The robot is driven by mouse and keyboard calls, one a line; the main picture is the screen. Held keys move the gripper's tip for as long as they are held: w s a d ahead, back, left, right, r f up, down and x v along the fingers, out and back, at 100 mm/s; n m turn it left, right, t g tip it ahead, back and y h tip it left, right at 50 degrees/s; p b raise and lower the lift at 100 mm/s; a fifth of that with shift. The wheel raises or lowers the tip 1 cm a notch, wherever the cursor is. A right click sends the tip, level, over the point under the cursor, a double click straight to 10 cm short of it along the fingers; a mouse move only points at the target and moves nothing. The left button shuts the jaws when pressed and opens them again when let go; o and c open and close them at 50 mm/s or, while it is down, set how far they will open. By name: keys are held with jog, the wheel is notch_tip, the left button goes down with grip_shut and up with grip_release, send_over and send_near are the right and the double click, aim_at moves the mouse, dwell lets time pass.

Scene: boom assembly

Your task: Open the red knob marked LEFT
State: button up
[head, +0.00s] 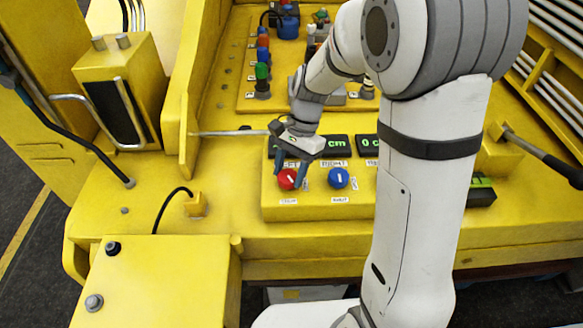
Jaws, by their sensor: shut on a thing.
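The red knob (287,182) is on the front of the yellow control panel (359,207), in the head view. It is round with a pale mark on its face. The label above it is partly hidden by my gripper, and the small label below is too small to read surely. My gripper (291,177) comes down from above with its dark fingers on either side of the red knob, shut on it. A blue knob (339,179) sits just to the right, apart from the fingers.
Two dark displays with green digits (338,145) are above the knobs. A grey rod (230,133) lies left of my wrist. Behind is a yellow board with coloured connectors (262,72). My white arm hides the panel's right part. A yellow box (117,85) stands at left.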

jog(key=n, duration=0.2)
jog(key=n+h, duration=0.1)
jog(key=n, duration=0.1)
jog(key=n+g+h, duration=0.1)
jog(key=n, duration=0.1)
jog(key=shift+a+n+p, duration=0.25)
jog(key=shift+n+p, duration=0.05)
jog(key=shift+p, duration=0.05)
jog(key=n+h, duration=0.1)
jog(key=n, duration=0.1)
jog(key=n+h, duration=0.1)
jog(key=n, duration=0.2)
jog(key=shift+a+f+h, duration=0.1)
jog(key=shift+h, duration=0.2)
jog(key=shift+n, duration=0.3)
jog(key=o, duration=1)
jog(key=v, duration=0.8)
jog(key=shift+s+b, duration=0.15)
jog(key=shift+b, duration=0.2)
